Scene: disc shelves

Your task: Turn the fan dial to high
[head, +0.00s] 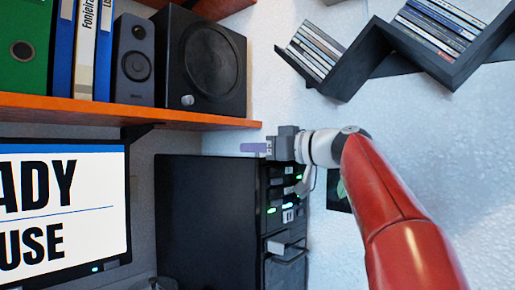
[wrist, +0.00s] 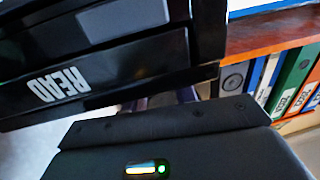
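A black box with a round grille (head: 213,62) stands on the orange shelf at upper left in the head view. A small pale knob (head: 188,100) sits low on its front; I cannot tell for sure that this is the fan dial, and its setting is not readable. My gripper (head: 253,147) is below and right of that box, just under the shelf's right end and in front of the black tower. The knob is not recognisable in the wrist view.
The orange shelf (head: 130,110) also holds a small speaker (head: 134,62) and binders (head: 85,50). Below stand a monitor (head: 65,215) and a black tower (head: 205,225) with green lights. A zigzag disc shelf (head: 390,65) hangs at upper right. Bare wall lies between.

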